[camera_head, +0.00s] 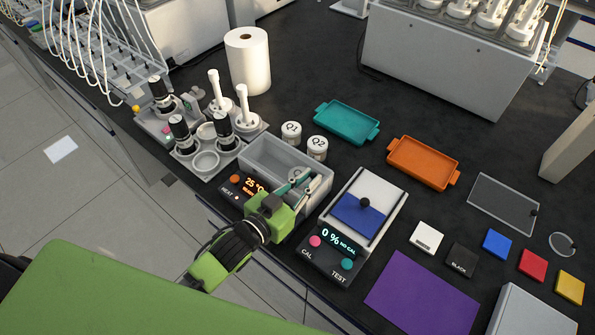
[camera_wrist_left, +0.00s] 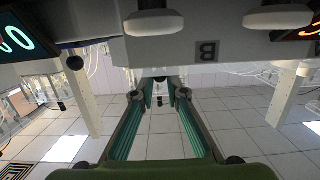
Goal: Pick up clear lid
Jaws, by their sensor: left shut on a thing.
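My left gripper (camera_head: 300,180) reaches over the right end of the grey open-topped bath (camera_head: 262,158). Its two teal fingers (camera_wrist_left: 160,88) are closed with a small gap between them, shut on a see-through thing that I take for the clear lid. The lid's outline is hard to make out in both views, and I cannot tell whether it is lifted or still touches the bath. The bath has an orange heat display on its front. My right gripper is in neither view.
Two white jars, Q1 (camera_head: 291,133) and Q2 (camera_head: 317,148), stand behind the bath. A tester (camera_head: 376,188) with a blue panel stands to its right. Teal (camera_head: 346,122) and orange (camera_head: 424,161) trays, a clear rectangular plate (camera_head: 503,205) and a clear disc (camera_head: 562,245) lie farther right.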

